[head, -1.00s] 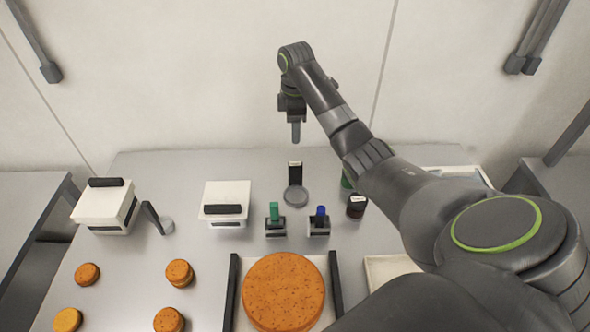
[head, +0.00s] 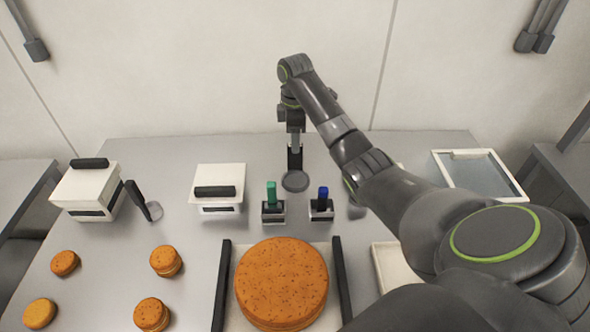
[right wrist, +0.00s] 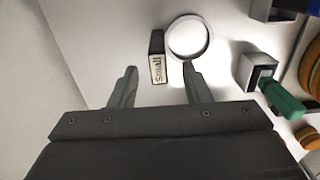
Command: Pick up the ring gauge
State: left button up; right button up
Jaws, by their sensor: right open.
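The ring gauge is a grey ring (head: 295,181) with an upright black handle (head: 294,158), standing at the back middle of the table. I see no contact. My left gripper is not in view.
Green-handled (head: 271,195) and blue-handled (head: 322,195) blocks stand in front. White boxes (head: 218,182) and another black-handled round tool (head: 153,210) are left. A large orange round (head: 281,284) fills a tray between dark rails; several small rounds (head: 166,260) lie left. A framed pane (head: 478,172) is back right.

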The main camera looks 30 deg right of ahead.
aim_at(295, 168)
jog(key=shift+f, duration=0.75)
notch_tip(295, 168, down, 5)
jog(key=shift+w+r+p, duration=0.1)
jog(key=shift+p, duration=0.85)
grip_shut()
jog(key=shift+r, duration=0.15)
